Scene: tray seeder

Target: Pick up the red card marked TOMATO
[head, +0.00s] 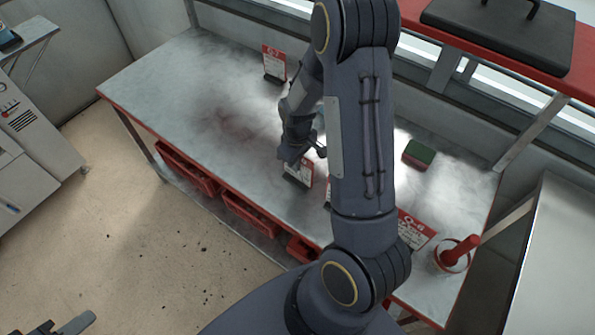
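No card shows a readable TOMATO mark. A red-and-white card (304,170) stands in a dark holder on the grey-topped bench (180,75), directly below my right gripper (301,155) in the picture. The gripper covers the card's upper part. I cannot tell whether the fingers touch it or how far apart they are. Another card (327,192) is mostly hidden behind my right arm. A red-and-white card marked Q-7 (273,60) stands farther back, and one marked Q-6 (414,232) stands at the right. Part of my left gripper (68,325) shows at the bottom left, away from the bench.
A green-and-red block (418,154) lies right of my arm. A red-handled tool (458,252) stands near the bench's right end. A red shelf (480,55) with a dark case (500,28) overhangs the back. Red bins (187,170) sit under the front edge. The bench's left part is clear.

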